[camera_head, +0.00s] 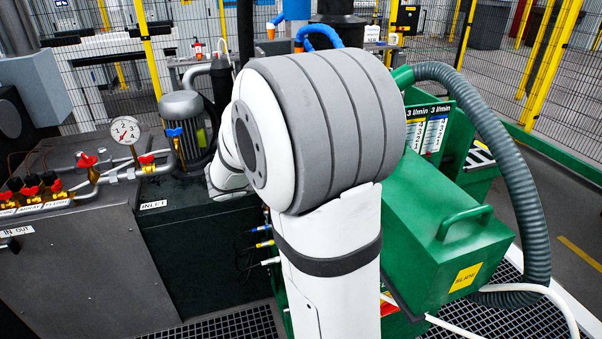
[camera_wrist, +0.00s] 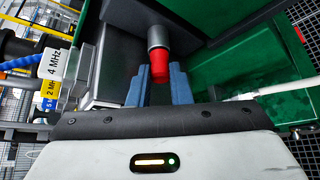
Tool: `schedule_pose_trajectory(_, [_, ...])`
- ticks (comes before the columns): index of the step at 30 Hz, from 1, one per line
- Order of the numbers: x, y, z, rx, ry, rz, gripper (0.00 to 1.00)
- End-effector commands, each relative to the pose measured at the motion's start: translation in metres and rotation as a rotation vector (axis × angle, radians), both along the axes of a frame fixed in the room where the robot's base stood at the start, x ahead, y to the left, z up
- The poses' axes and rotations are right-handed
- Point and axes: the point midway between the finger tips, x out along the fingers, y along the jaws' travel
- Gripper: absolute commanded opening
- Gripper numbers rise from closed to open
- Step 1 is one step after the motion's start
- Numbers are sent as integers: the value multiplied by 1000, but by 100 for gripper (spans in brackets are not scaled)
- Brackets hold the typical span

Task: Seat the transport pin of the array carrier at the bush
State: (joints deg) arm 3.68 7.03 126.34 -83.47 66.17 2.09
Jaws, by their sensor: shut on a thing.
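In the wrist view, a red knob (camera_wrist: 160,72) sits on a short grey cylinder (camera_wrist: 158,38) below a dark block (camera_wrist: 150,14); it looks like the transport pin. My gripper (camera_wrist: 157,84) has blue-grey fingers on either side of the knob's lower end and is shut on it. The knob's lower part and the finger contact are partly hidden. I cannot tell which part is the bush or how deep the pin sits. In the head view my arm hides the gripper and the pin.
A green housing with a handle and "SLIDE" label (camera_head: 437,230) stands right of my arm, with a thick grey hose (camera_head: 520,185) beside it. A bench with red valves and a gauge (camera_head: 125,130) is at left. Cables and "4 MHz" tags (camera_wrist: 56,64) lie left of the gripper.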

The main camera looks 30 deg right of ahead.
Motion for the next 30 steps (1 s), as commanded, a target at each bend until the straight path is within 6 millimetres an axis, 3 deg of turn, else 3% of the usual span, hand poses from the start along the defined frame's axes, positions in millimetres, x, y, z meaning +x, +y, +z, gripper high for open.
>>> schedule_pose_trajectory(5, [0,-1,0,0,0,0,0])
schedule_pose_trajectory(6, [0,-1,0,0,0,0,19])
schedule_pose_trajectory(15, [0,-1,0,-1,0,1,43])
schedule_pose_trajectory(23, [0,1,1,-1,-2,2,43])
schedule_pose_trajectory(30, [-5,31,12,0,-4,6,43])
